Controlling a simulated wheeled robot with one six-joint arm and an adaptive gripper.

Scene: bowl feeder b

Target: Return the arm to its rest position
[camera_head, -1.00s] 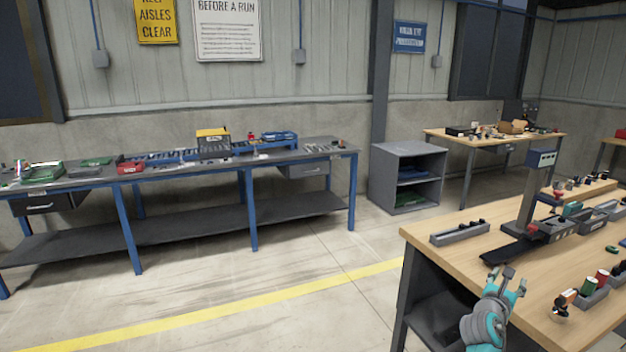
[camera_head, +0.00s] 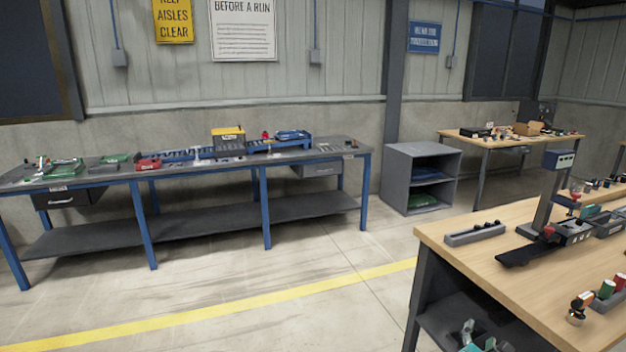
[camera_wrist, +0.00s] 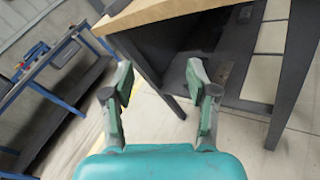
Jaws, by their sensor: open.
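My gripper (camera_head: 478,338) shows at the bottom edge of the head view, low in front of the wooden workbench (camera_head: 470,262) and below its top. In the wrist view my gripper (camera_wrist: 158,98) is open, its two fingers well apart with nothing between them. The workbench's wooden edge (camera_wrist: 170,12) and dark legs are beyond the fingertips, apart from them. Most of my arm is out of the head view.
A grey tray (camera_head: 475,234), a black-based stand (camera_head: 527,250) and small parts are on the wooden workbench. A long blue-legged bench (camera_head: 110,178) stands by the wall, with a grey open cabinet (camera_head: 400,180) right of it. The floor (camera_head: 290,265) between is clear.

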